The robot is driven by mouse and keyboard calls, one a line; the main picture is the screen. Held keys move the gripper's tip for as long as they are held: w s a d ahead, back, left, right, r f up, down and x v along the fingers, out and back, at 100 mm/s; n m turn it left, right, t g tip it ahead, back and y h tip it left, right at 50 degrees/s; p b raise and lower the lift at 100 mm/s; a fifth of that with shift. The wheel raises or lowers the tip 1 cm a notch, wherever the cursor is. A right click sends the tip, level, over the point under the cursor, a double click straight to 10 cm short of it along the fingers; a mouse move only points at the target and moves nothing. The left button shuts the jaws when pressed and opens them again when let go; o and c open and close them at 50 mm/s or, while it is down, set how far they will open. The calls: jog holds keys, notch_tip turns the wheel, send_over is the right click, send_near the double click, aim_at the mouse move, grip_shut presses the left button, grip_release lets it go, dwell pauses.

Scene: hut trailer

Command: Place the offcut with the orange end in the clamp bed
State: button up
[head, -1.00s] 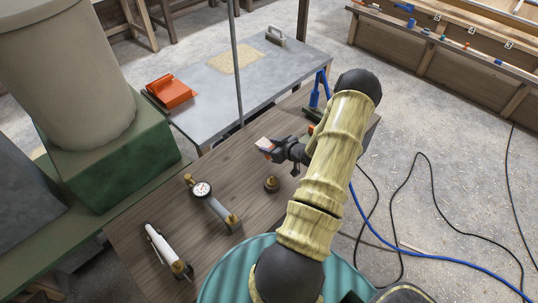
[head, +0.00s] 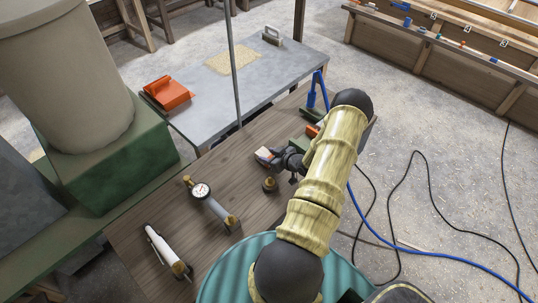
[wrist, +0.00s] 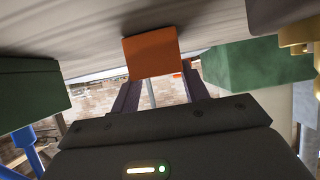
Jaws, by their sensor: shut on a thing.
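The offcut (head: 264,155) is in my gripper (head: 276,158), its pale end pointing left in the head view. Its orange end (wrist: 152,52) faces the camera in the wrist view, between the dark fingers of my gripper (wrist: 158,90). The wooden bench top lies close by it; I cannot tell whether they touch. The clamp, with a blue handle (head: 316,92) and green body (head: 299,143), is beside my gripper, partly behind my arm. In the wrist view a green block (wrist: 30,92) with blue parts is at the left. The clamp bed is mostly hidden.
A brass-topped knob (head: 270,184) stands on the bench (head: 160,232) just in front of my gripper. A thin grey post (head: 234,75) rises behind. The bench between these is clear.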

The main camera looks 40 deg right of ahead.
jog(key=shift+f, duration=0.15)
jog(key=o, duration=1)
jog(key=shift+r, duration=0.2)
jog(key=b+v, duration=0.2)
jog(key=v, duration=1)
jog(key=shift+b, duration=0.35)
